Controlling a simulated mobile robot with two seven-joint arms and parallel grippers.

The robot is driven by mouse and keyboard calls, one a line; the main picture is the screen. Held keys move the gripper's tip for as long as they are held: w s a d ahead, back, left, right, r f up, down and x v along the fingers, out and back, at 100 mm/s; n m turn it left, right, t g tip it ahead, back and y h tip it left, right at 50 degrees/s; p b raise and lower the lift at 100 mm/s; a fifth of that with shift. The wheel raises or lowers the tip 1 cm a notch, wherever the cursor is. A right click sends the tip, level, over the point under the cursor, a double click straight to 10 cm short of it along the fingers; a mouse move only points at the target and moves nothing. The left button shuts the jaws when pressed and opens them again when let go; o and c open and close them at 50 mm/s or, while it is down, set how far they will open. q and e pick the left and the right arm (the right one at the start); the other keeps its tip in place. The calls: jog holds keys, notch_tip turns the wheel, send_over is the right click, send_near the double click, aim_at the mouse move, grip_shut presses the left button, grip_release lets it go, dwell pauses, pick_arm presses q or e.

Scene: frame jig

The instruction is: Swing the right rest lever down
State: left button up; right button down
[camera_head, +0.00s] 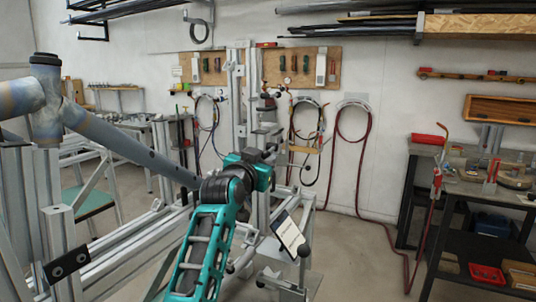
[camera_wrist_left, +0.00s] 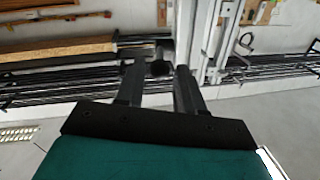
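My left gripper (camera_head: 272,152) is at the grey metal frame jig (camera_head: 249,100) in the head view, with my teal arm below it. In the left wrist view, its two dark fingers (camera_wrist_left: 158,80) stand apart. A black round knob (camera_wrist_left: 160,68) shows between or just beyond the fingertips; I cannot tell if they touch it, or whether it belongs to the right rest lever. In the head view, another black knob (camera_head: 304,250) sits low, beside a white panel (camera_head: 289,234). The lever itself is not clear, partly hidden by my arm. My right gripper is not in view.
A bluish frame tube (camera_head: 130,148) crosses from the left toward my left wrist. A dark workbench (camera_head: 470,195) with tools stands at right. Red hoses (camera_head: 362,190) hang on the wall and run along the floor. Floor between jig and bench looks mostly clear.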

pick_arm(q)
jog(key=shift+x, duration=2.3)
jog(key=shift+s, duration=0.1)
jog(key=shift+c, duration=0.5)
grip_shut()
